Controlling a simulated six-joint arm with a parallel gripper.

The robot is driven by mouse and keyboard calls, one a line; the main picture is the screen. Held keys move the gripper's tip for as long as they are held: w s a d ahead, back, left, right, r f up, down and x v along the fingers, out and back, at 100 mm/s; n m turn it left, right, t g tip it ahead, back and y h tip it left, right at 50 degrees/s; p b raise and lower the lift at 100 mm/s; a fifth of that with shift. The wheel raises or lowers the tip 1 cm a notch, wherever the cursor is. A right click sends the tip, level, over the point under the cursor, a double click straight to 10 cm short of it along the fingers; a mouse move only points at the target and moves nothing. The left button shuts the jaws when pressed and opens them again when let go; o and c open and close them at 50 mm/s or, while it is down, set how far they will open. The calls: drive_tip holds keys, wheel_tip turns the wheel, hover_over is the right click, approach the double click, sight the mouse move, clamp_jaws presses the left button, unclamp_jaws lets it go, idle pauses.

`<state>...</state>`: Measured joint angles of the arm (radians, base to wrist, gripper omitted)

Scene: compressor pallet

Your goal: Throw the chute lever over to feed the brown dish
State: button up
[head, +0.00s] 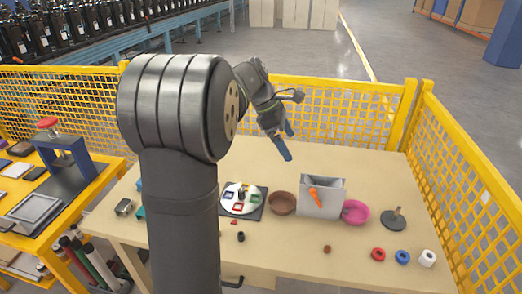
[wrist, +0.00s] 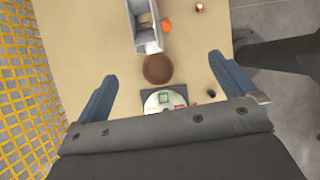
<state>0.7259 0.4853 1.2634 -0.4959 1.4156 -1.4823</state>
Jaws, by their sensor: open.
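The chute is a grey open-topped box (head: 322,209) on the table, with an orange lever (head: 314,194) on its front face. The lever looks tilted in the head view; its exact throw is hard to tell. The brown dish (head: 282,204) stands just left of the chute and the pink dish (head: 356,213) just right. My gripper (head: 287,143) is open and empty, in the air above the table and apart from the chute. In the wrist view the brown dish (wrist: 158,69) shows between the blue fingers, with the chute (wrist: 149,38) and lever (wrist: 167,26) beyond.
A white disc with coloured patches (head: 240,199) sits on a dark plate left of the brown dish. A peg on a round base (head: 393,222), a red ring (head: 378,254), a blue ring (head: 402,257) and a white roll (head: 428,258) lie right. Yellow mesh fencing (head: 345,110) stands behind.

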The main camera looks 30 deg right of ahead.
drive_tip(key=c, duration=1.3)
drive_tip(key=m+t, duration=0.1)
drive_tip(key=m, duration=1.6)
approach(312, 189)
drive_tip(key=x, duration=0.9)
drive_tip(key=shift+s+f, duration=0.1)
drive_tip(key=shift+f, duration=0.1)
clamp_jaws()
